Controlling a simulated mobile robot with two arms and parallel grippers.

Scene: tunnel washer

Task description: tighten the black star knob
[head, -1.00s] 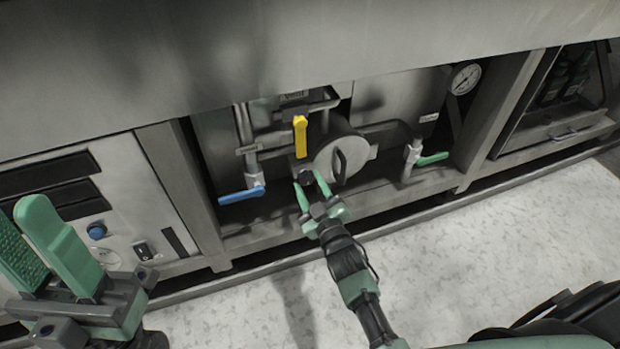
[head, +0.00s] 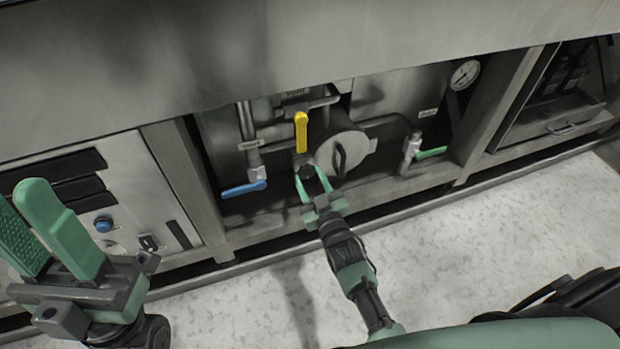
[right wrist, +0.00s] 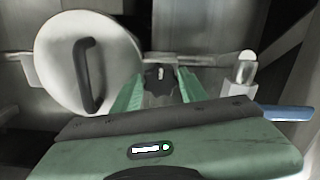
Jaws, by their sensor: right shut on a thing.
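The black star knob (head: 307,171) sits at the lower left edge of the round metal cover (head: 340,150) with a black handle, below the yellow lever (head: 301,132). My right gripper (head: 313,184) reaches up to it, with its green fingers shut on the knob from both sides. In the right wrist view the knob (right wrist: 158,76) shows between the fingertips (right wrist: 158,82), partly hidden by them. My left gripper (head: 62,240) is at the lower left of the head view, its two green fingers apart with nothing seen between them, away from the knob.
A blue lever valve (head: 243,189) is left of the knob and a green lever valve (head: 430,153) is to the right. A pressure gauge (head: 464,74) is at the upper right. The cabinet frame surrounds the recess. The floor in front is clear.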

